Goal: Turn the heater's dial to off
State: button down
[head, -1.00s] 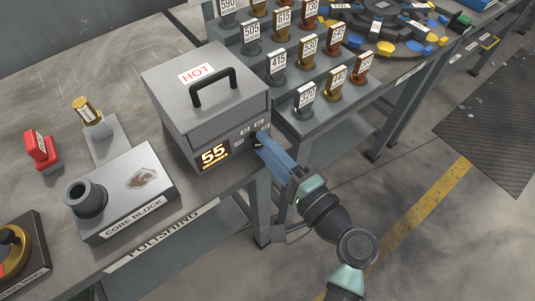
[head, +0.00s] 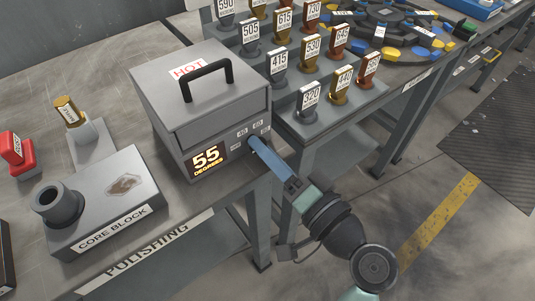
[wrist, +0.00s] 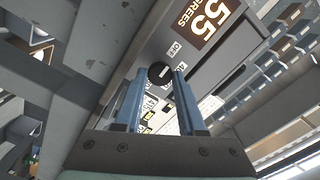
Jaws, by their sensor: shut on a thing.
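The heater (head: 200,100) is a grey box with a black top handle and a HOT label, standing near the bench edge. Its lit display (head: 208,160) reads 55 degrees, and the display also shows upside down in the wrist view (wrist: 203,14). The black round dial (wrist: 160,74) is on the front panel, with small white labels around it. In the head view my gripper (head: 253,143) hides the dial. In the wrist view my gripper (wrist: 158,82) has its blue fingers on either side of the dial, shut on it. The dial's exact setting is hard to tell.
Left of the heater are a core block (head: 105,205), a gold-topped piece (head: 70,111) and a red piece (head: 15,152). A stepped rack (head: 345,110) of numbered tags stands close on the right. Open floor lies beyond the bench edge.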

dwell(0.4)
jog(key=c, duration=0.5)
grip_release()
jog(key=p+v, duration=0.1)
jog(key=v, duration=1.2)
